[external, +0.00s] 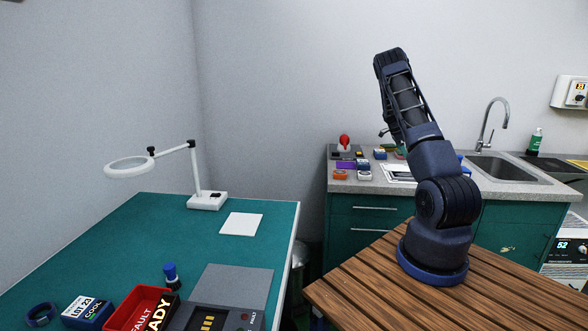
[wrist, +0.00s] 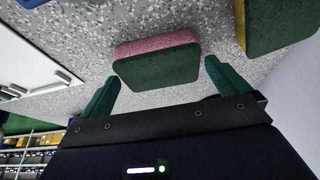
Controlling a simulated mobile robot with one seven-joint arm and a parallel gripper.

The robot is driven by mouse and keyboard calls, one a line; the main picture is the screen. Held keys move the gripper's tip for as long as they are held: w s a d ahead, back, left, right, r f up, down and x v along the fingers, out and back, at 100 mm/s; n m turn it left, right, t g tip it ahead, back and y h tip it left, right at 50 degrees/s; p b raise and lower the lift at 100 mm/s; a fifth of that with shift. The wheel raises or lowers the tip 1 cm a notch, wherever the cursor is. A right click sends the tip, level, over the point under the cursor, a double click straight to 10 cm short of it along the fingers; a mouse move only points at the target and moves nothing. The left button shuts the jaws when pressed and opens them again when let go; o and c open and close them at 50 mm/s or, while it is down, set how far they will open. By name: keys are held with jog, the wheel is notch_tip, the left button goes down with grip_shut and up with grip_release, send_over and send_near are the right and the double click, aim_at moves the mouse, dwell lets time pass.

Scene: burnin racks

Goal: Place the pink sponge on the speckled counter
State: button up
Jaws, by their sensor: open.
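In the wrist view a sponge (wrist: 157,62) with a pink layer and a dark green layer lies on the speckled counter (wrist: 85,35). My gripper (wrist: 160,88) is open, its two green fingertips apart, one on each side of the sponge's near edge. The fingers are not closed on it, and I cannot tell whether they touch it. In the external view the speckled counter (external: 345,184) is at the back right, and my arm reaches over it. My gripper and the sponge are hidden there behind the arm.
A yellow and green block (wrist: 270,25) lies right of the sponge in the wrist view. A white panel (wrist: 28,55) is at left. Several small items, a red-knobbed device (external: 344,148) and a sink (external: 508,169) are on the counter. A green bench (external: 120,235) stands at left.

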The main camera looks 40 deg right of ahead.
jog(key=v, duration=1.2)
jog(key=s+a+r+n+t+y, duration=0.15)
jog(key=a+r+n, duration=0.4)
jog(key=a, duration=0.75)
jog(key=s+a+r+n+t, duration=0.25)
jog(key=a+r, duration=0.55)
jog(key=a, duration=0.4)
jog(key=s+a+r+n+t+y, duration=0.15)
jog(key=a+r+n, duration=0.4)
jog(key=a, duration=0.75)
jog(key=s+a+r+n+t, duration=0.1)
jog(key=s+a+r+n, duration=0.15)
jog(key=s+a, duration=0.45)
jog(key=s+a+r+n, duration=0.1)
jog(key=s+a+n, duration=0.3)
jog(key=a, duration=0.4)
jog(key=s+a+f+n+t, duration=0.1)
jog(key=s+a+f+n, duration=0.3)
jog(key=s+a+n, duration=0.3)
jog(key=s+a, duration=0.3)
jog(key=s, duration=0.3)
jog(key=shift+s+a, duration=0.15)
jog(key=shift+s, duration=0.2)
